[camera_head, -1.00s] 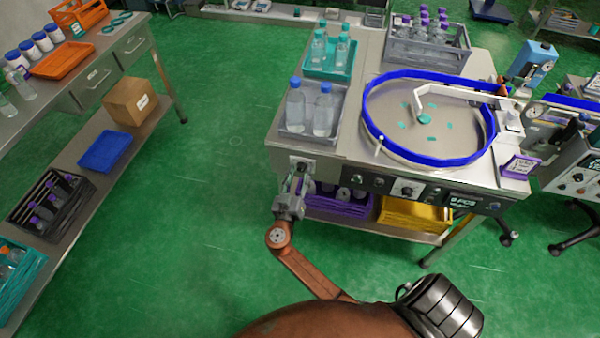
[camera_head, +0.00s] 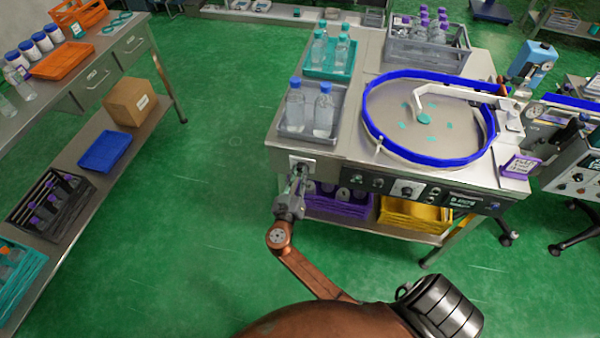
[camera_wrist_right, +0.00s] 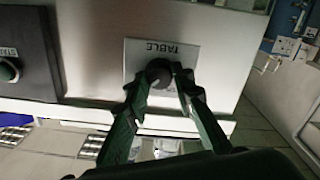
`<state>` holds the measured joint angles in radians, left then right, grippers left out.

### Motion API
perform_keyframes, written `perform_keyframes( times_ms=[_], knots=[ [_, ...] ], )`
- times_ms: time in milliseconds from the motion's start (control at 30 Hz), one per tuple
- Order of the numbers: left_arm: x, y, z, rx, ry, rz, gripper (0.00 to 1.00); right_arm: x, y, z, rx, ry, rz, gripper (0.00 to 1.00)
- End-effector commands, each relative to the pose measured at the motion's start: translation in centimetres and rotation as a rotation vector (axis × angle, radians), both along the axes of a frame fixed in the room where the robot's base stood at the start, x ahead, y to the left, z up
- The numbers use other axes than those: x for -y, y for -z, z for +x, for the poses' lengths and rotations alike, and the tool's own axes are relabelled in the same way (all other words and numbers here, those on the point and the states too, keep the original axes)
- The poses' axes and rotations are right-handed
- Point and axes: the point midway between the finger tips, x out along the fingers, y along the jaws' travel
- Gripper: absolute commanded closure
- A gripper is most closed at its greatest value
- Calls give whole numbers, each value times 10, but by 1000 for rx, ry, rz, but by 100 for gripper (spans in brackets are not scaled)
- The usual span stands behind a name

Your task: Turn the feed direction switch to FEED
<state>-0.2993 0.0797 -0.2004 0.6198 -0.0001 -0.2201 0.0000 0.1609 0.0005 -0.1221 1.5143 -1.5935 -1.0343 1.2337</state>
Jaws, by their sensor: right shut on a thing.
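The switch is a dark round knob (camera_wrist_right: 160,72) on a pale square plate (camera_wrist_right: 187,57) in the right wrist view. The word TABLE is readable on the plate; I cannot read any FEED mark or tell which way the knob points. The plate (camera_head: 302,162) also shows at the left end of the machine's front in the head view. My right gripper (camera_wrist_right: 160,86) is shut on the knob, one finger on each side. In the head view my right gripper (camera_head: 299,178) is at the plate and hides part of the knob. My left gripper is not in view.
A dark panel with a START button (camera_wrist_right: 8,71) lies left of the plate in the wrist view. The machine's round table (camera_head: 390,108), a grey bottle tray (camera_head: 283,128) and a purple crate (camera_head: 345,207) are close by. The green floor (camera_head: 210,200) left of the machine is clear.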

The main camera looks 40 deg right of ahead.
Motion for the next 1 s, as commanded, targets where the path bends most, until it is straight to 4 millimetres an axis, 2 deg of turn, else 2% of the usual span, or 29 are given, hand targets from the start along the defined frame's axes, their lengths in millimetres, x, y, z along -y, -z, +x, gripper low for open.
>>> perform_keyframes(
  times_ms=[467,1000],
  knots=[
    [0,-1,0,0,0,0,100,-2,0,1,-273,-2,-232,100],
    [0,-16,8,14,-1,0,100,-2,-1,1,-664,-3,-568,100]
  ],
)
